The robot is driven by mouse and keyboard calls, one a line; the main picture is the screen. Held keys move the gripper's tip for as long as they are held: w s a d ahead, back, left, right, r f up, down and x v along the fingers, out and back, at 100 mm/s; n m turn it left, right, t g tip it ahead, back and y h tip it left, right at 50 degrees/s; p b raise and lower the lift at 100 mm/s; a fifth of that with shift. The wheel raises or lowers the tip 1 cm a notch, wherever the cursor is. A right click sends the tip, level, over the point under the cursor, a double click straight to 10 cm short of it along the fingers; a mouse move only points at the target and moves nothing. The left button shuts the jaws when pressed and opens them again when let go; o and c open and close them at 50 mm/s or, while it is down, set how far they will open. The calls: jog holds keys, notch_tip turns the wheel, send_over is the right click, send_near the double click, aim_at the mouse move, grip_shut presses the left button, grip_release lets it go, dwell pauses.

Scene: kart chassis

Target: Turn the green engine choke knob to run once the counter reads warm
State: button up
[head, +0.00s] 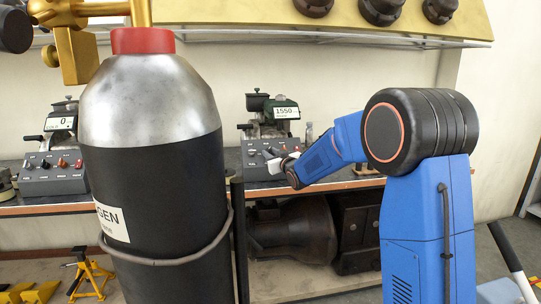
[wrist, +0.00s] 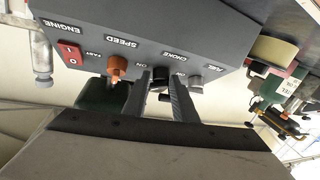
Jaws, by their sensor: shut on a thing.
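The green engine (head: 268,122) stands on the bench right of the cylinder in the head view. Its counter (head: 286,112) reads 1550; the small word below is too small to read. Its grey control box (wrist: 110,25) fills the top of the wrist view, with upside-down labels. The dark choke knob (wrist: 160,76), under the CHOKE label, sits between the two fingers of my gripper (wrist: 160,90). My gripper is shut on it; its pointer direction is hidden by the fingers. In the head view my gripper (head: 273,156) is small at the box's front.
A red engine switch (wrist: 69,53), an orange speed knob (wrist: 117,66) and a grey fuel knob (wrist: 188,71) flank the choke knob closely. A large gas cylinder (head: 150,200) stands in front, left of my arm. A second engine (head: 62,124) reads 0 at left.

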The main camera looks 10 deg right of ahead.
jog(key=n+y, duration=0.1)
jog(key=n+g+y, duration=0.1)
jog(key=n, duration=0.1)
jog(key=n+g+y, duration=0.1)
jog(key=n, duration=0.1)
jog(key=shift+w+d+y, duration=0.15)
jog(key=shift+d+y, duration=0.15)
jog(key=shift+w+d+r+n+g+y, duration=0.1)
jog(key=shift+n+g+y, duration=0.35)
jog(key=shift+n+g, duration=0.6)
jog(key=shift+w+d+r+n+g+y, duration=0.1)
jog(key=shift+n+g+y, duration=0.45)
jog(key=shift+n, duration=0.9)
jog(key=shift+s+a+n+g, duration=0.1)
jog(key=shift+n+g, duration=0.2)
jog(key=shift+g, duration=0.1)
jog(key=o, duration=0.9)
jog(key=shift+a, duration=0.15)
jog(key=shift+o, duration=0.2)
jog(key=shift+r, duration=0.1)
jog(key=shift+s+d, duration=0.1)
jog(key=shift+d, duration=0.2)
jog(key=v, duration=1.7)
